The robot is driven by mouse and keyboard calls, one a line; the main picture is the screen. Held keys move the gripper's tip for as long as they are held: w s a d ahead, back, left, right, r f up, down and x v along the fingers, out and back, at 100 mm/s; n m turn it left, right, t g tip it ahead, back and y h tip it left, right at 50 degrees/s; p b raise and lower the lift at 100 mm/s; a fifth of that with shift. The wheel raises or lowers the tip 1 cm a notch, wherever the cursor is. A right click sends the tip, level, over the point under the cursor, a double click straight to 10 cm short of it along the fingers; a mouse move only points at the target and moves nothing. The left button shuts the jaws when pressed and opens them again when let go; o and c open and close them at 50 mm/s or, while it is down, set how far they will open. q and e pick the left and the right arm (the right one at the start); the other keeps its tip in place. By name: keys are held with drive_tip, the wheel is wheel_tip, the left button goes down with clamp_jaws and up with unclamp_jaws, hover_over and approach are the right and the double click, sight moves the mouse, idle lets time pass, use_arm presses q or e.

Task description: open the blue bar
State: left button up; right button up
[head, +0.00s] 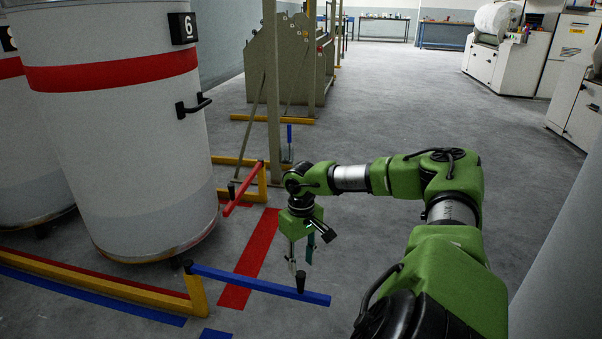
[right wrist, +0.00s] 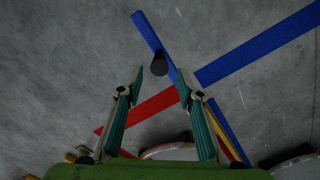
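The blue bar (head: 258,285) runs from the end of a yellow floor rail (head: 195,296) out to the right, low over the floor. A black upright knob (head: 300,283) stands on it near its free right end. My right gripper (head: 300,264) points down just above that knob, open and empty. In the right wrist view, the gripper (right wrist: 160,76) has its fingers apart, with the knob (right wrist: 159,64) between and just beyond the fingertips. The blue bar (right wrist: 150,35) passes under the fingers there. No contact with the knob shows. My left gripper is not in view.
A large white can with a red band (head: 120,130) stands at left behind the rail. A red bar (head: 242,190) and a blue upright post (head: 289,140) are farther back. A red floor stripe (head: 250,258) passes below the blue bar. The grey floor at right is clear.

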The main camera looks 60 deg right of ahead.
wheel_tip(320, 180, up, 5)
drive_tip(key=shift+r, duration=0.2)
idle(0.6)
